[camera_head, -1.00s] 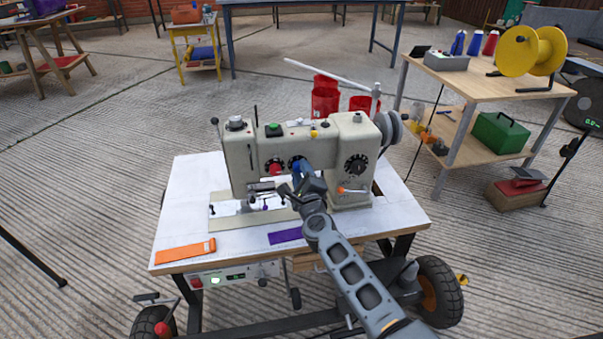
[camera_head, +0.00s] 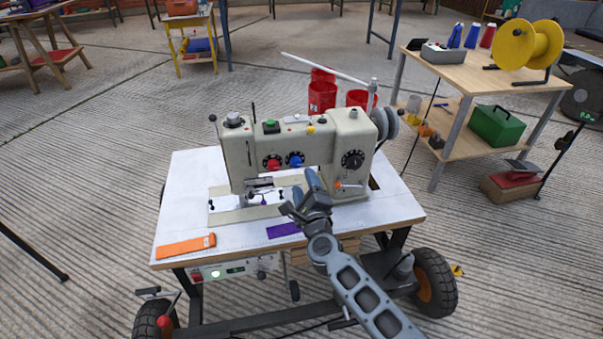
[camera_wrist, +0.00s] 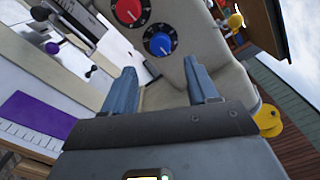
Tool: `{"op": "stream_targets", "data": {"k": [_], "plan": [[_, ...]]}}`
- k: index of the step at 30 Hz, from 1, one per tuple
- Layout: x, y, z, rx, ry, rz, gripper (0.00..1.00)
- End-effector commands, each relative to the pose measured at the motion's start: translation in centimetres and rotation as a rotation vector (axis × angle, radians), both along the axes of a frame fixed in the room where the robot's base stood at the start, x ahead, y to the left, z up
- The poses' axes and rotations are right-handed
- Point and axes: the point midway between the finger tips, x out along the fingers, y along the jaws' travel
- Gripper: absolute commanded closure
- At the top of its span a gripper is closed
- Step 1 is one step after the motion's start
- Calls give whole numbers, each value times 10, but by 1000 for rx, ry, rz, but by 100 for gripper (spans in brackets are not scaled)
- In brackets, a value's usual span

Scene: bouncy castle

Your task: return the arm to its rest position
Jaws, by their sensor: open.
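My gripper (camera_head: 298,193) is in front of the sewing machine (camera_head: 290,155), over the white table top (camera_head: 190,195). In the wrist view its two blue-grey fingers (camera_wrist: 161,90) stand apart with nothing held between them. Beyond the fingers are the machine's red dial (camera_wrist: 129,11) and blue dial (camera_wrist: 159,43). The gripper looks clear of the dials. My arm reaches up from the lower right of the head view and hides part of the machine's lower front and the table's front edge.
An orange strip (camera_head: 186,246) and a purple strip (camera_head: 284,230) lie on the table's front part. The wheeled table frame has a black tyre (camera_head: 447,285) at the right. A wooden shelf table (camera_head: 470,75) with a yellow spool (camera_head: 525,45) stands further right. Open paving lies left.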

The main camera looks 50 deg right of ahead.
Motion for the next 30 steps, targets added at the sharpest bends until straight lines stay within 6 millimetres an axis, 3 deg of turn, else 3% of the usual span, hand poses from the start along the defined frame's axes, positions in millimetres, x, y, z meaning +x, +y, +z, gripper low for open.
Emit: {"op": "stream_targets", "data": {"k": [23,26,30], "plan": [[-11,6,-1,-11,6,2,42],[-26,13,-4,-67,42,21,42],[-70,36,-8,-251,148,81,42]]}}
